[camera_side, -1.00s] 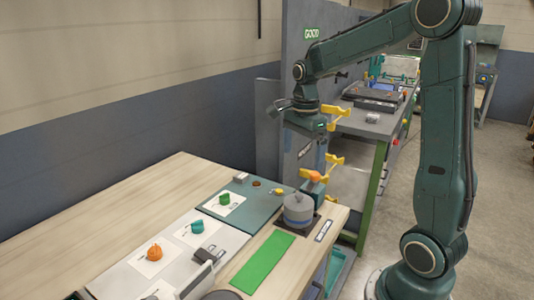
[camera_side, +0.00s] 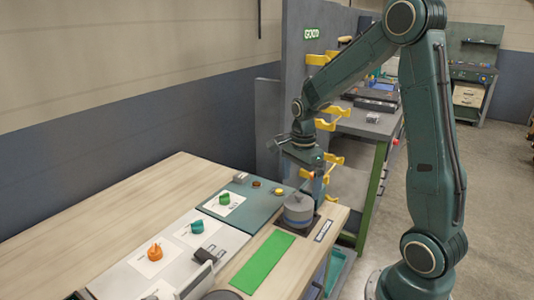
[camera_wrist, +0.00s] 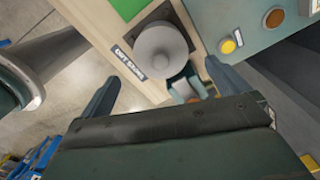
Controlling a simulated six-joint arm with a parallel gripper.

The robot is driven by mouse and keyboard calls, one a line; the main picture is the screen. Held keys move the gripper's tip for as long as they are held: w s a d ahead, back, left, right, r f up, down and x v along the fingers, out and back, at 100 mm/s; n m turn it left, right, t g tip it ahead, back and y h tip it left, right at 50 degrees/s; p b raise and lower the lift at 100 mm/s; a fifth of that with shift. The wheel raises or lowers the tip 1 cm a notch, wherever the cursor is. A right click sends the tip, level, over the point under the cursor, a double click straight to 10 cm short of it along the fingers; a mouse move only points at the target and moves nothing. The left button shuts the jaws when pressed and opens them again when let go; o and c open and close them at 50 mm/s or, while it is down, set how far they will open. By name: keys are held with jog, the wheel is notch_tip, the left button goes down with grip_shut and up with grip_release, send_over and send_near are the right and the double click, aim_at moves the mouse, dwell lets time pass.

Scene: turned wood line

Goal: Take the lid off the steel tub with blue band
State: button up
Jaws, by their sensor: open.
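The steel tub (camera_side: 298,217) stands upright on a dark square pad near the right end of the wooden bench, a bluish band around its side. Its grey lid (camera_side: 297,201) is on it, with a small knob on top. In the wrist view the lid (camera_wrist: 160,48) shows from above, round and grey, and hides the tub's wall. My gripper (camera_wrist: 163,76) is open and empty, its two fingers apart at either side of the picture. In the side view my gripper (camera_side: 308,182) hangs above and just behind the tub, not touching the lid.
A green mat (camera_side: 262,259) lies in front of the tub. A teal panel (camera_side: 243,205) with buttons and a green knob is to its left. A small teal and orange item (camera_wrist: 184,88) sits close beside the tub. Yellow brackets (camera_side: 327,124) stand behind.

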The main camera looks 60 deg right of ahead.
aim_at(299, 195)
jog(key=shift+f, duration=0.1)
jog(key=shift+f, duration=2.5)
jog(key=c, duration=0.9)
